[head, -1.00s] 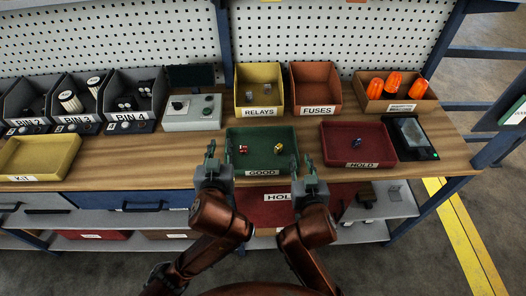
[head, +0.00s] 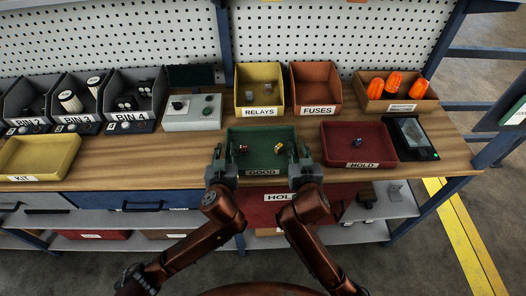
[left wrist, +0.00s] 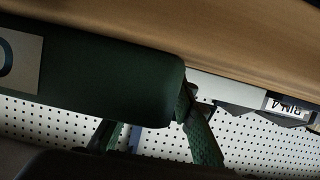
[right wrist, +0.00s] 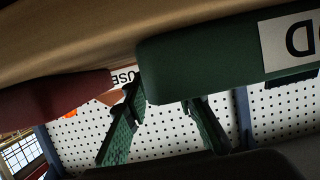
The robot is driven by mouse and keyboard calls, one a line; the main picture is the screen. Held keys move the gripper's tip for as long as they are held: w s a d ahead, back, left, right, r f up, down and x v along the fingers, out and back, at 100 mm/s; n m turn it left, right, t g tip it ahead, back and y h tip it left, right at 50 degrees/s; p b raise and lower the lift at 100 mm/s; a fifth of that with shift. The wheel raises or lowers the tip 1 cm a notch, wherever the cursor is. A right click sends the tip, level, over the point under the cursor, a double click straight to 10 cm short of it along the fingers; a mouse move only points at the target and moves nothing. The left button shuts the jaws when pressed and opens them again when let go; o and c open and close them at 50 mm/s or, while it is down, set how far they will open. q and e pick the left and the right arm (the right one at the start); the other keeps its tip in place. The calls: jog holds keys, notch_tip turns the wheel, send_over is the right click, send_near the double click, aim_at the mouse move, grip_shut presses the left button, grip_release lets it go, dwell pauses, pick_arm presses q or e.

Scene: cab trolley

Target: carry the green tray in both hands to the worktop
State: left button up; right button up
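The green tray (head: 262,158), labelled GOOD, sits level at the front of the wooden worktop (head: 180,150), with a small red part (head: 243,149) and a small yellow part (head: 279,147) in it. My left gripper (head: 222,152) is at its left side wall and my right gripper (head: 299,153) at its right side wall. In the left wrist view, the tray's front wall (left wrist: 120,85) shows one finger outside and one behind it, spread apart. The right wrist view shows the same around the other end (right wrist: 200,65). Contact with the side walls is partly hidden.
A red HOLD tray (head: 345,160) stands just right of the green tray. Yellow RELAYS (head: 259,111) and orange FUSES (head: 317,110) bins stand behind it. A grey button box (head: 193,112) is behind left. The worktop between the yellow KIT tray (head: 40,155) and the green tray is clear.

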pick_arm(q)
jog(key=shift+w, duration=0.2)
pick_arm(e)
jog(key=shift+w, duration=0.1)
pick_arm(q)
jog(key=shift+c, duration=0.5)
pick_arm(e)
jog(key=shift+c, duration=0.5)
pick_arm(q)
grip_shut()
pick_arm(e)
grip_shut()
